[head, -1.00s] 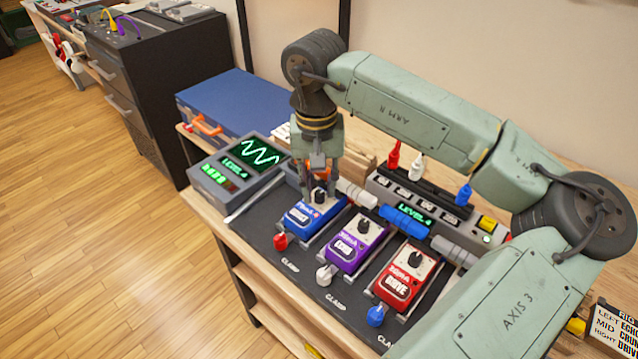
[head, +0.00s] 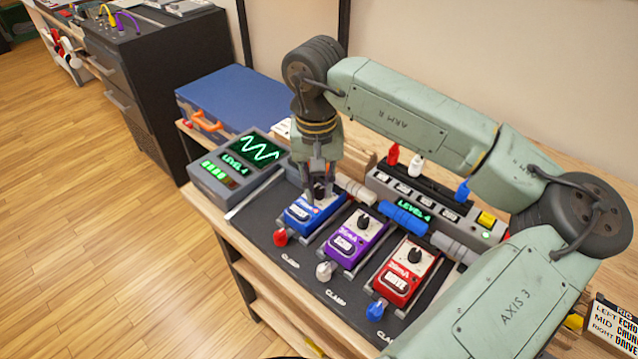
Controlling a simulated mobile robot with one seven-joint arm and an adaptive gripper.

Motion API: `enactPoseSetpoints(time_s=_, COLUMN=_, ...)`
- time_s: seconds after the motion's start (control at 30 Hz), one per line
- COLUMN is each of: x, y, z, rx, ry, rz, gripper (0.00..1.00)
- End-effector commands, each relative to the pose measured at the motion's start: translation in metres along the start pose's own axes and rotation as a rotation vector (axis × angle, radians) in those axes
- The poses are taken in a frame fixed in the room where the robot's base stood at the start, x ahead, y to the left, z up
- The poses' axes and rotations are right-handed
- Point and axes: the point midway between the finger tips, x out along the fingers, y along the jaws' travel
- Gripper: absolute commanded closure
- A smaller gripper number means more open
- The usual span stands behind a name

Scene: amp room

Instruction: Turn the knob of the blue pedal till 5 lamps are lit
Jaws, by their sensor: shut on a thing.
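The blue pedal (head: 316,211) sits in the left place on the dark board, with a red clamp knob (head: 281,237) at its front. My gripper (head: 319,190) points down over it and is shut on the blue pedal's black knob, which the fingers partly hide. The meter box (head: 238,168) at the left shows a green wave, "LEVEL 4" and a row of lit green lamps beside darker reddish ones. The power strip (head: 420,203) behind the pedals also shows "LEVEL 4".
A purple pedal (head: 357,238) and a red pedal (head: 404,272) stand to the right, close by. Red, white and blue plugs rise from the strip behind. A blue case (head: 235,103) lies behind the meter. A label card (head: 613,330) stands at the lower right.

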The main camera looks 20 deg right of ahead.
Motion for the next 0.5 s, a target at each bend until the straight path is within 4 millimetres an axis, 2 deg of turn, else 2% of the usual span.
enactPoseSetpoints(time_s=0.27, x=0.0016, y=-0.0003, z=-0.0006, rx=0.037, ry=0.002, rz=0.000, gripper=1.00)
enactPoseSetpoints(time_s=0.5, x=0.0038, y=-0.0003, z=-0.0012, rx=0.172, ry=-0.001, rz=0.001, gripper=1.00)
